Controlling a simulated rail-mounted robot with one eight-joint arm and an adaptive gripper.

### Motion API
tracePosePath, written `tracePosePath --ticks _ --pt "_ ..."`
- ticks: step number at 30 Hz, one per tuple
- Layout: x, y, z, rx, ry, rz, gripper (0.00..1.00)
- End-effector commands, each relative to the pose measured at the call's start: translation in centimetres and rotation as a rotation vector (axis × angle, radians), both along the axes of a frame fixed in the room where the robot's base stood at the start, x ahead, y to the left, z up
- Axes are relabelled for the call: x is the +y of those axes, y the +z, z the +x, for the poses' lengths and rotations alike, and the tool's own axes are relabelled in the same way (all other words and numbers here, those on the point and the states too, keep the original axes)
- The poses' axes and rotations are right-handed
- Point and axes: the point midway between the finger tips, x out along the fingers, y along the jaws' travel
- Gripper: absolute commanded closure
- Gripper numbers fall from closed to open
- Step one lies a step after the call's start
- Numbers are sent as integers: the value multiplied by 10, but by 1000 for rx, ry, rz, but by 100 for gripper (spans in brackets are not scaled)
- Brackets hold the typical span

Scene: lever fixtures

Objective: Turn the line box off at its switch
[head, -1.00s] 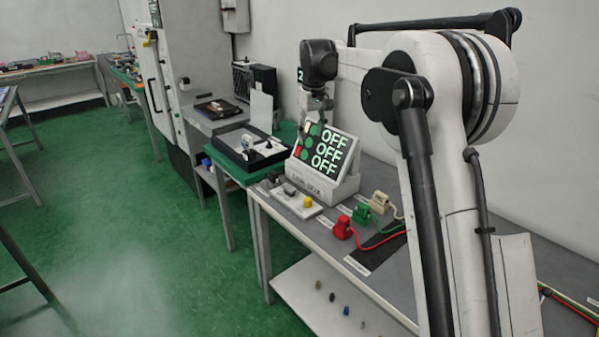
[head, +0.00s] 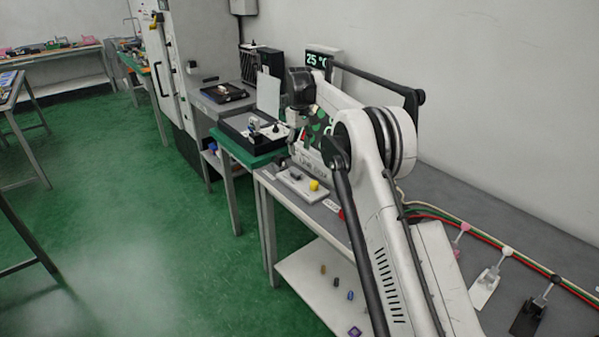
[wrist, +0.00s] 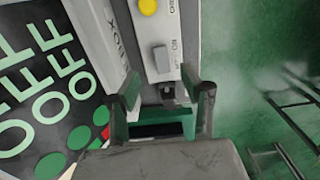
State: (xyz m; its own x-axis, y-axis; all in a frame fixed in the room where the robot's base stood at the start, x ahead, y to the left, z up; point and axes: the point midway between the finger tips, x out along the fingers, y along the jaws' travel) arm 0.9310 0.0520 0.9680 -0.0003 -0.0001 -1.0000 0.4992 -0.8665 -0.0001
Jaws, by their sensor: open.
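The line box (head: 309,160) is a white box with a slanted dark display on the bench, largely hidden behind my arm in the head view. In the wrist view its display (wrist: 45,85) reads OFF on the visible lines. A white switch strip (head: 297,185) lies in front of it. In the wrist view the strip carries a yellow knob (wrist: 148,6), a grey block (wrist: 162,59) and a dark piece (wrist: 168,94) at its near end. My gripper (wrist: 169,92) is open above that end, its fingers either side of the dark piece. Contact cannot be told.
A black tray (head: 232,136) stands on a green table to the left. A display reading 25 °C (head: 318,60) is on the wall behind. Cables (head: 440,212) and small lever stands (head: 486,284) are on the bench at right.

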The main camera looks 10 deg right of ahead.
Motion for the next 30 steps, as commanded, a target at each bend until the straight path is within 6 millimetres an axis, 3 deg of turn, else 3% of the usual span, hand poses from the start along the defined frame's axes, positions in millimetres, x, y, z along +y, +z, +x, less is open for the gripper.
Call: tracePosePath --ticks 9,15,21,30 --pt "0 -61 0 0 0 0 59" --pt "0 -88 0 0 0 0 59" --pt "0 -101 0 0 0 0 59" --pt "0 -103 0 0 0 0 59"
